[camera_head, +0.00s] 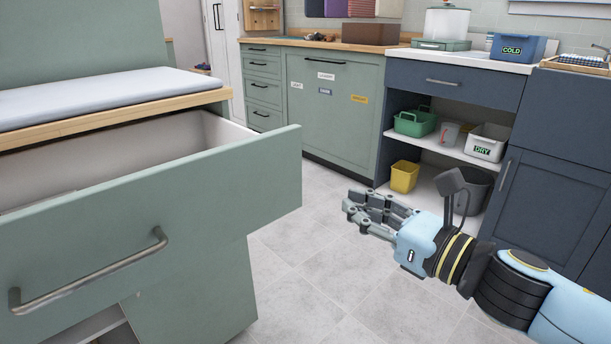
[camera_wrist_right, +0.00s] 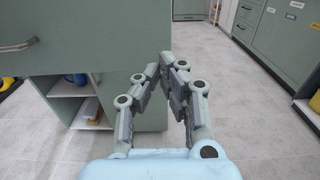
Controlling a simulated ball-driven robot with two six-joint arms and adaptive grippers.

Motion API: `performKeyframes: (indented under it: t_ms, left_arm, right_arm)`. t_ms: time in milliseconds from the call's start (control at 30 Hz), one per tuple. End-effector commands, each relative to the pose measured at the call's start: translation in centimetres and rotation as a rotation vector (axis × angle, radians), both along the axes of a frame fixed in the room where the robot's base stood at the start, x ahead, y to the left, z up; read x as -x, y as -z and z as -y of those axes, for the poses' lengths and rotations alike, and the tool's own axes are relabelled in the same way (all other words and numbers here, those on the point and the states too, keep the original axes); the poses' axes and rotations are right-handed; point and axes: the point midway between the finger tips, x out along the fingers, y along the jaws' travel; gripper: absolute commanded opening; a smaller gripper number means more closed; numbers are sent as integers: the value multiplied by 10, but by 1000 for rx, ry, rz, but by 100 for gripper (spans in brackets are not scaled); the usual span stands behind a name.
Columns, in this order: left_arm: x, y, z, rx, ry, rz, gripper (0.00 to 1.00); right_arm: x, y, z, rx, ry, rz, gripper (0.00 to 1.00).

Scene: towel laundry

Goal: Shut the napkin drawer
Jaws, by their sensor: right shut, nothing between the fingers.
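A green drawer (camera_head: 200,205) stands pulled out under a wooden worktop at the left in the head view. Its front carries a metal bar handle (camera_head: 90,270), and its pale inside shows behind the front. The drawer front and part of its handle also show at the upper left of the right wrist view (camera_wrist_right: 85,28). My right gripper (camera_head: 362,207) is shut and empty, to the right of the drawer front and apart from it, above the floor. It also shows in the right wrist view (camera_wrist_right: 172,62). My left gripper is not in view.
A blue-grey cabinet with open shelves (camera_head: 450,152) stands at the back right, holding green, white and yellow bins. A green cabinet (camera_head: 330,105) stands at the back. Grey tiled floor (camera_head: 310,270) is clear between the drawer and my right arm.

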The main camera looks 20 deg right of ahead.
Motion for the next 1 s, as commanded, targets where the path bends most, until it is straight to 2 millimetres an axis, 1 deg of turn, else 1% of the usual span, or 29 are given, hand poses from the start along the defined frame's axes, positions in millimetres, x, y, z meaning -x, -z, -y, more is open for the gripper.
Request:
performKeyframes:
  t_ms: [33,67,133,300,500,600,700,1000]
  left_arm:
    - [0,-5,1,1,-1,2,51]
    - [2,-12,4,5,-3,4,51]
    - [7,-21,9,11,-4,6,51]
    - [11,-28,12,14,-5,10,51]
    - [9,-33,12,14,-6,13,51]
    - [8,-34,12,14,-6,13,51]
    - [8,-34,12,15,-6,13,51]
    - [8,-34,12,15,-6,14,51]
  right_arm:
    - [-5,-3,-2,-2,2,-1,0]
    - [-14,-8,-3,-3,7,4,0]
    - [-30,-10,-9,-8,4,4,0]
    - [-64,-4,-20,-3,3,1,0]
    - [-95,-1,-31,-3,1,-2,0]
    - [-105,1,-34,-1,1,-3,0]
    - [-110,1,-36,-2,1,-3,0]
    - [-112,1,-36,-1,1,-3,0]
